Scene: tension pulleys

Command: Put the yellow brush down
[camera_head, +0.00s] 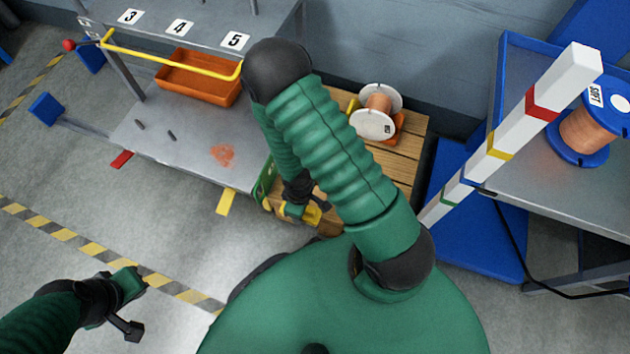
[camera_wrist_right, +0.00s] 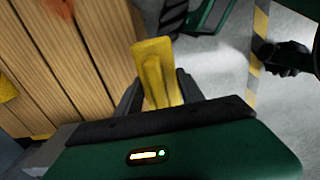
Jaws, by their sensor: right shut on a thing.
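The yellow brush (camera_wrist_right: 154,65) stands between the two dark fingers of my right gripper (camera_wrist_right: 158,92) in the right wrist view, and the gripper is shut on it. In the head view my right gripper (camera_head: 300,205) is low beside the slatted wooden surface (camera_head: 400,165), with a bit of yellow (camera_head: 313,215) showing at it. My right arm hides much of this area. I cannot tell whether the brush touches anything below. My left gripper (camera_head: 128,305) is over the floor at the lower left, apart from the brush; its finger opening is unclear.
A white-flanged copper spool (camera_head: 374,122) is at the back of the wooden surface. A grey bench (camera_head: 165,135) with an orange tray (camera_head: 198,78) and yellow bar (camera_head: 165,58) is at left. A banded white post (camera_head: 515,130) and a blue spool (camera_head: 585,130) are at right.

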